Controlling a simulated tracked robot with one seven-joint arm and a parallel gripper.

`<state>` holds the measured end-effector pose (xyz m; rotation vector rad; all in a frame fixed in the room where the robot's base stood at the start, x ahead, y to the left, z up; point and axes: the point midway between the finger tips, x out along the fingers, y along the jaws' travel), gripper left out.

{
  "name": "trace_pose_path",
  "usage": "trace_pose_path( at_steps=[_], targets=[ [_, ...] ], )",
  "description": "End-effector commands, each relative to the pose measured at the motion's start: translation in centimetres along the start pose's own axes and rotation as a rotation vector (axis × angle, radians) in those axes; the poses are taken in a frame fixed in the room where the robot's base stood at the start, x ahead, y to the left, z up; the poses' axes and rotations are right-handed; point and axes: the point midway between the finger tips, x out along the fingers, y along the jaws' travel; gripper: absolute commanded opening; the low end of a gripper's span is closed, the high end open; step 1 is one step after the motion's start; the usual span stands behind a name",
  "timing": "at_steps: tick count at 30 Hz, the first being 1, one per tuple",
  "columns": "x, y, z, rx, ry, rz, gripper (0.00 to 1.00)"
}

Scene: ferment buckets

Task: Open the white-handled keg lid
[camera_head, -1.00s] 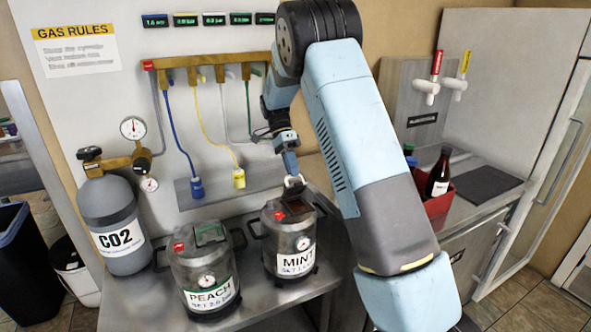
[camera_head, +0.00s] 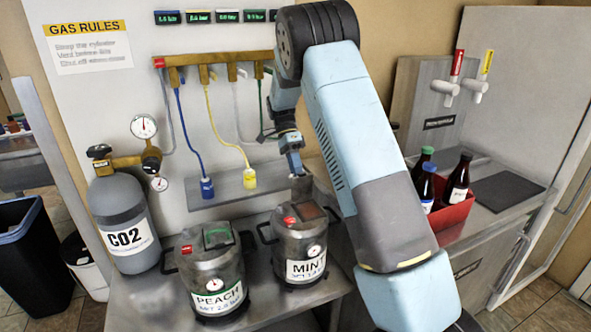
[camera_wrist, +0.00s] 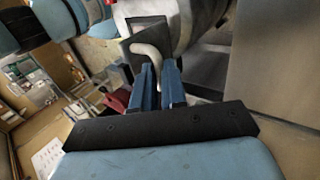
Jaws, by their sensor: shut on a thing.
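The grey MINT keg (camera_head: 300,249) stands upright on the steel counter, with a red part and a dark brownish square area on its top. My gripper (camera_head: 296,171) is above and behind the keg's top. In the wrist view its blue fingers (camera_wrist: 159,80) are shut on a white curved handle (camera_wrist: 148,53). This handle is on a dark square lid plate (camera_wrist: 137,44). A small white piece of the handle also shows below the gripper in the head view (camera_head: 300,179). How the lid meets the keg there is too small to tell.
The PEACH keg (camera_head: 212,275) with a green-handled top stands left of the MINT keg. A CO2 cylinder (camera_head: 124,222) stands farther left. Gas hoses and a shelf (camera_head: 222,192) are behind. A red crate (camera_head: 453,217) with bottles is at the right, past my arm.

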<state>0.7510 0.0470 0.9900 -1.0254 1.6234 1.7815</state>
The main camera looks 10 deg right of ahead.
Motion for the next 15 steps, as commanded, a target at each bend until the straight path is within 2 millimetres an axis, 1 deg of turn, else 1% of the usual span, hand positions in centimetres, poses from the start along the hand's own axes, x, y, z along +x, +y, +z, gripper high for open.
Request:
trace_pose_path(
  at_steps=[1, 7, 8, 15],
  targets=[
    [0.34, -0.05, -0.24, 0.002, -0.001, 0.006, 0.00],
    [0.34, -0.01, -0.48, 0.005, -0.001, 0.006, 0.00],
    [0.34, 0.00, -0.50, 0.005, -0.001, 0.006, 0.13],
    [0.17, 0.04, -0.52, 0.006, -0.001, 0.003, 0.36]
  ],
)
